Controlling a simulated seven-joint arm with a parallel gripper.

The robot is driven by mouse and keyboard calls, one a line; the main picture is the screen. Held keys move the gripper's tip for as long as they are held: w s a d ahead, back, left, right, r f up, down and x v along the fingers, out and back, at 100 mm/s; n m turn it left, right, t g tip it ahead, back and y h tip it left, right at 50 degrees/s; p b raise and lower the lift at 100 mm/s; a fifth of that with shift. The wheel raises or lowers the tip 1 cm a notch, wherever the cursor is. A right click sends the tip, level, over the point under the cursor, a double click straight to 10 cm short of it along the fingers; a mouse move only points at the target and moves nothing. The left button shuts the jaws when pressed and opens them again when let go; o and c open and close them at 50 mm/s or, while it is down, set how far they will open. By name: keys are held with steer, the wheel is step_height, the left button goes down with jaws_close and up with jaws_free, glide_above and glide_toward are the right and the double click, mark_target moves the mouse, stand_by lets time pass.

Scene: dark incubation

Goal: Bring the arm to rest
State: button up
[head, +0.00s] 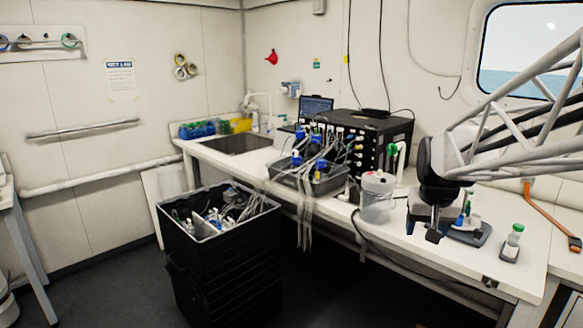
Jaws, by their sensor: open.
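My gripper (432,228) hangs from my arm, which enters from the right edge of the head view. It points down over the right part of the white bench (438,258). Its dark fingers are small in the picture, and I see nothing held between them. Just right of it, a dark stand (470,234) holds small tubes or bottles with blue and green parts. I cannot tell how far above the bench the fingertips are.
A green-capped bottle (512,243) stands near the front edge. A whitish jug (377,197) stands left of the gripper. Further left are a grey tub (318,185) of bottles and tubing and a black instrument (372,125). A black crate (225,265) stands on the floor.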

steer(key=s+a+f, duration=0.1)
steer(key=s+a, duration=0.2)
steer(key=s, duration=0.5)
steer(key=s+a+f+n, duration=0.1)
steer(key=s+a, duration=0.3)
steer(key=s, duration=0.4)
steer(key=s+a+f+n, duration=0.1)
steer(key=s+a+f, duration=0.2)
steer(key=s, duration=0.5)
steer(key=shift+s+a+g+y, duration=0.3)
steer(key=shift+s+a+g, duration=0.1)
steer(key=shift+a, duration=0.15)
steer(key=shift+o, duration=0.6)
